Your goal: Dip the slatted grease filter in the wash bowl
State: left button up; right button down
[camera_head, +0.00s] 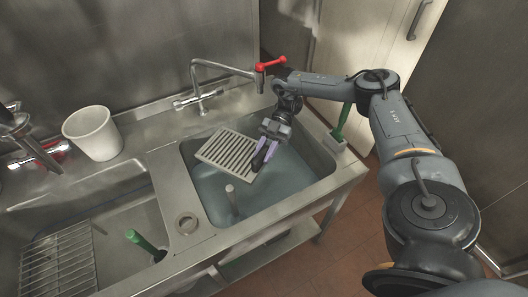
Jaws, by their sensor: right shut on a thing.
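The slatted grease filter (225,150) is a pale metal rectangle with parallel slats. It is over the back part of the right-hand sink basin, which holds blue-grey water and appears to be the wash bowl (285,196). My right gripper (260,161) reaches in from the right and is shut on the filter's right edge. Its lilac fingers point down towards the basin. Whether the filter's lower edge touches the water cannot be told. My left gripper is not in view.
A swivel tap (225,68) with a red lever stands behind the basin. A white tub (93,133) stands on the left ledge. A grey upright post (231,199) rises in the water. A wire rack (60,262) and a green-handled item (143,242) are in the left basin.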

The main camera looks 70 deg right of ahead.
jog(key=shift+f, duration=0.15)
jog(key=shift+f+b, duration=0.75)
jog(key=shift+b, duration=0.1)
notch_tip(320, 180, down, 25)
jog(key=b, duration=2.4)
jog(key=shift+f+b, duration=0.75)
jog(key=shift+b, duration=0.15)
jog(key=shift+f, duration=0.25)
jog(key=shift+s, duration=0.15)
jog(key=shift+s+a+r+p, duration=0.1)
jog(key=shift+p, duration=0.95)
